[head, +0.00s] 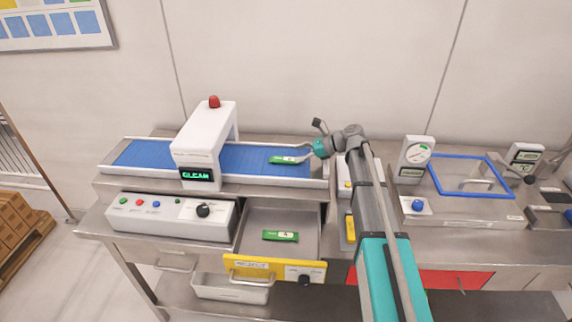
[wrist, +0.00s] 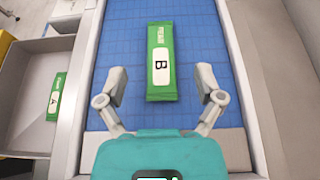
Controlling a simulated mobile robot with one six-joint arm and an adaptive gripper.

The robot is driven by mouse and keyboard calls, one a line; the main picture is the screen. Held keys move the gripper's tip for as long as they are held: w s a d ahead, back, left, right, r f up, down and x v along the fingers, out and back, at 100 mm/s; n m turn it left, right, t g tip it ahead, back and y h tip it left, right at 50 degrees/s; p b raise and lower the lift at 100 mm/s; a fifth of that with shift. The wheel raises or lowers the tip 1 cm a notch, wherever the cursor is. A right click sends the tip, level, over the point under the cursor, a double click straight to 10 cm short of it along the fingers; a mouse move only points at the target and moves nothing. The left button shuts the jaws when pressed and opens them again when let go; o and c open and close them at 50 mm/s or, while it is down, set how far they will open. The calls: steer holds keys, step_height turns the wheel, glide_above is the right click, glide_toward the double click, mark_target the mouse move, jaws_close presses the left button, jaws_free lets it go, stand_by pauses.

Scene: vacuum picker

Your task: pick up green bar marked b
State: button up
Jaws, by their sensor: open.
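The green bar marked B (wrist: 162,85) lies on the blue conveyor belt (wrist: 197,25) in the wrist view, its white label showing a black B. It also shows in the head view (head: 286,160) near the belt's right end. My gripper (wrist: 162,85) is open, with one finger on each side of the bar's lower half in the wrist view. The fingers look apart from the bar; their height above the belt is hard to tell. In the head view my gripper (head: 308,155) is at the belt's right end, just right of the bar.
A second green bar, marked A (head: 281,236), lies in the open drawer (head: 257,215) with a yellow front. A white scanner arch (head: 205,145) with a red lamp spans the belt to the left. Metal side rails (wrist: 237,60) edge the belt.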

mark_target(276, 158)
steer(key=shift+a+f, duration=0.2)
steer(key=shift+a, duration=0.4)
steer(key=shift+a, duration=0.1)
steer(key=shift+b+x, duration=1)
steer(key=shift+x, duration=1.5)
steer(key=shift+w+r, duration=0.1)
jaws_close()
steer(key=shift+r, duration=0.15)
